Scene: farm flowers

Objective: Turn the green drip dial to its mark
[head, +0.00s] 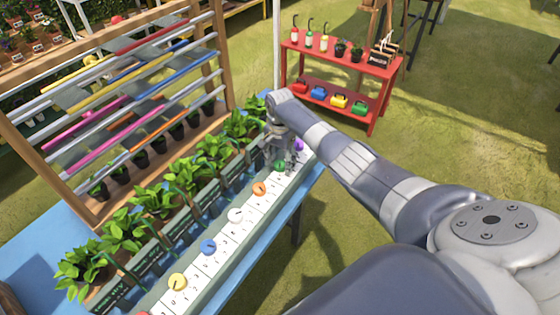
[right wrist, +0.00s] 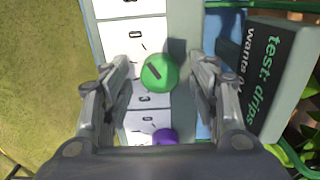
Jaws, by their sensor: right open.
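The green drip dial (head: 280,166) sits on the white numbered strip (head: 215,262) along the table's front edge. In the right wrist view the green dial (right wrist: 159,72) is round with a dark pointer line set aslant. My right gripper (head: 284,155) is over the green dial, and in its wrist view the open fingers (right wrist: 160,85) stand on either side of it, apart from it. Which printed mark is the dial's own I cannot tell. My left gripper is not in view.
A purple dial (right wrist: 165,136) is beside the green one. Orange (head: 260,188), white (head: 236,215), blue (head: 208,247) and yellow (head: 177,282) dials line the strip. Potted plants (head: 155,198) stand behind. A dark sign (right wrist: 275,85) is close to the right finger. A red shelf (head: 340,62) stands beyond.

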